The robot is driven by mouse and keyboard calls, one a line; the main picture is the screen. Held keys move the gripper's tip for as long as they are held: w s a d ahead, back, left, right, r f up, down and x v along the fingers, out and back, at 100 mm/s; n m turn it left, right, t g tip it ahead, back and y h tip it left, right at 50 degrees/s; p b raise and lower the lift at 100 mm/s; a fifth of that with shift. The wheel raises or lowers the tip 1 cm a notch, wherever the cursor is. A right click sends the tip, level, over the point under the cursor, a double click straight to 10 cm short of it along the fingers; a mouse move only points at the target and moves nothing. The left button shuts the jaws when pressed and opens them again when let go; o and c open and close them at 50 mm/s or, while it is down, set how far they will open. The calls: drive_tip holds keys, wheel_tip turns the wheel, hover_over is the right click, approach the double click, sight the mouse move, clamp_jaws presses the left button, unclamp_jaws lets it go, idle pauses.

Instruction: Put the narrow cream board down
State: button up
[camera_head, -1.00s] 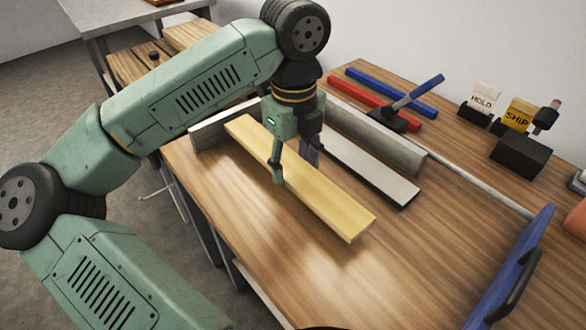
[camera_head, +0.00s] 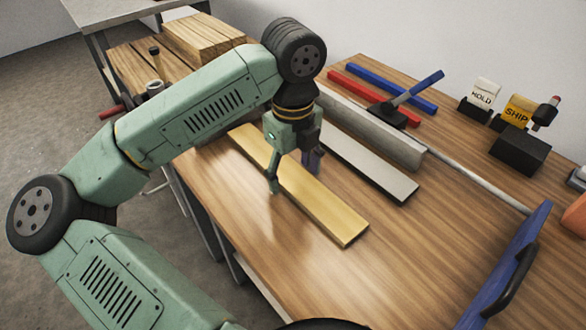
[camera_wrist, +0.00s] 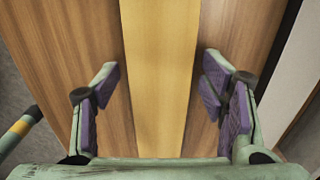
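The narrow cream board (camera_head: 325,210) lies flat on the wooden table, slanting from upper left to lower right. It also runs down the middle of the wrist view (camera_wrist: 160,50). My gripper (camera_head: 292,177) is over the board's middle part, one finger on each side. In the wrist view my gripper (camera_wrist: 158,85) is open, with bare wood showing between the purple pads and both board edges. Neither finger touches the board there.
A white-topped board (camera_head: 370,165) lies just right of the cream board, beside a grey rail (camera_head: 375,132). Red (camera_head: 350,90) and blue (camera_head: 395,90) bars and a tool with a blue handle (camera_head: 418,88) lie behind. A blue panel (camera_head: 505,270) stands at lower right.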

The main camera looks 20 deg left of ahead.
sight(293, 176)
drive_tip(key=shift+r, duration=0.1)
drive_tip(key=shift+r+p, duration=0.2)
drive_tip(key=shift+p, duration=0.15)
wheel_tip(293, 176, up, 12)
drive_tip(key=shift+f+b, duration=0.1)
drive_tip(key=shift+b, duration=0.55)
